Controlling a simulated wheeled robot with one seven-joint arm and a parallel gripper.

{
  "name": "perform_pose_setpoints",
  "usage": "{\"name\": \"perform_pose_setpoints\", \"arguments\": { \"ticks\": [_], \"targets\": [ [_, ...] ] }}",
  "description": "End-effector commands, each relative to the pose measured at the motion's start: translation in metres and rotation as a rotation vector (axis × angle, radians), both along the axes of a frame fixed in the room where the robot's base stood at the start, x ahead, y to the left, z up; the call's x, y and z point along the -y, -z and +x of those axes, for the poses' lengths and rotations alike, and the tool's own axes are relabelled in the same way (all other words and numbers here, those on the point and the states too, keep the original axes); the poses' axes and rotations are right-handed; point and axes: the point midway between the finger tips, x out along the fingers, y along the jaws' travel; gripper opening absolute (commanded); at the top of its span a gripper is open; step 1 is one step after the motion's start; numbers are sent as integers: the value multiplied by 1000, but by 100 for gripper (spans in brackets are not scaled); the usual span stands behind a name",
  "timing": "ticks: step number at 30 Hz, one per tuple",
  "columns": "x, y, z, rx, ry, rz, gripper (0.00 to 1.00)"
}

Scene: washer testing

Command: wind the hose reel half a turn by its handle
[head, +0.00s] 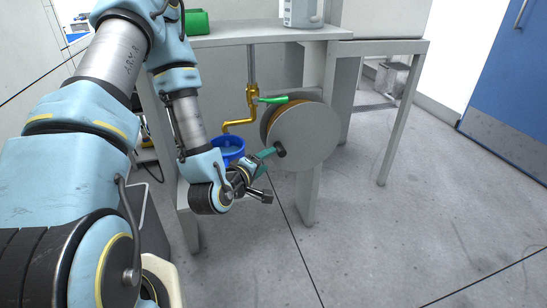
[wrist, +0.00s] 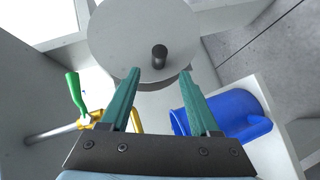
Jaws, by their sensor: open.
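The hose reel (head: 309,134) is a round grey disc with a brownish hose behind it, mounted at the leg of the grey bench. Its dark handle (head: 280,149) sticks out at the disc's left side in the head view. In the wrist view the reel's disc (wrist: 124,38) fills the top middle, and the handle (wrist: 159,56) is a short black peg at its lower right. My gripper (wrist: 164,88) is open, with two teal fingers pointing toward the reel. The handle lies beyond the fingertips, in line with the gap between them, and nothing is held.
A brass tap (head: 240,122) with a green lever (head: 272,100) stands left of the reel. A blue bucket (head: 229,147) sits below it and also shows right of my gripper in the wrist view (wrist: 226,115). Floor to the right is clear.

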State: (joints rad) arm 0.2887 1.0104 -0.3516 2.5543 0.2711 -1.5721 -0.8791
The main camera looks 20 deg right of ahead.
Motion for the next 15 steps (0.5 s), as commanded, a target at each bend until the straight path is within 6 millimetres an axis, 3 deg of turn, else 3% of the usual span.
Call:
{"name": "perform_pose_setpoints", "arguments": {
  "ticks": [11, 15],
  "targets": [
    [19, 12, 17, 6, -2, -8, 62],
    [41, 13, 34, 4, -1, -7, 62]
  ]
}}
